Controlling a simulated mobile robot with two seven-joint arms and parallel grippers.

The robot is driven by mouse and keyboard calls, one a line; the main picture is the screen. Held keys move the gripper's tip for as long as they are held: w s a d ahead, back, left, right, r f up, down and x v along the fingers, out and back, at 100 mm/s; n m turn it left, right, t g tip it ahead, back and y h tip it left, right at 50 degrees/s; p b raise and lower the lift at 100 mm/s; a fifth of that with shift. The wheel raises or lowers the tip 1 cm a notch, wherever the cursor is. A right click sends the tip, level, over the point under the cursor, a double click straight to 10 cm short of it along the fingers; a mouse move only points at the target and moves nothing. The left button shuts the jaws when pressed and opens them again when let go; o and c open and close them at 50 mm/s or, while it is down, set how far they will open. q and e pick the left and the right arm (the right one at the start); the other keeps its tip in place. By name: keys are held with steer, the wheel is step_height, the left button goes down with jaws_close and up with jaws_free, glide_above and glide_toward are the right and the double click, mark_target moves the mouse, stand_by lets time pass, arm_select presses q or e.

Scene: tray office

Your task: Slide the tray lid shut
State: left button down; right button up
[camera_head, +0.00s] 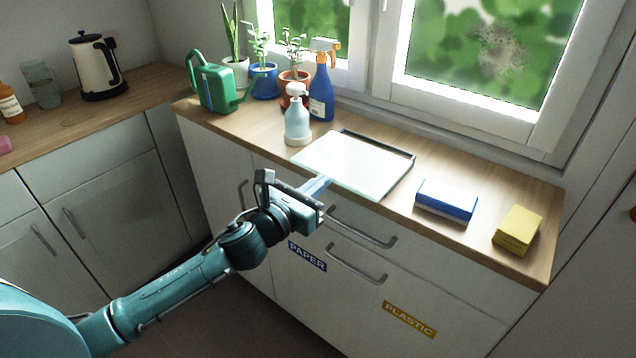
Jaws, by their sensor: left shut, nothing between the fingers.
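The tray (402,158) lies on the wooden counter under the window, with its dark rim showing along the back and right edges. A pale, glassy lid (350,163) covers most of it, and a narrow dark strip shows along the back right. My left gripper (322,184) is at the lid's front left edge, with its fingers together and nothing between them. I cannot tell whether the fingertips touch the lid. My right gripper is not in view.
A light blue spray bottle (297,118) stands close to the tray's back left. Plants, a blue spray bottle (322,85) and a green watering can (213,85) stand behind.

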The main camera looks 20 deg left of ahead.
mark_target(334, 171)
arm_select(q)
steer(key=x, duration=0.5)
steer(key=shift+w+p, duration=0.2)
steer(key=shift+p, duration=0.2)
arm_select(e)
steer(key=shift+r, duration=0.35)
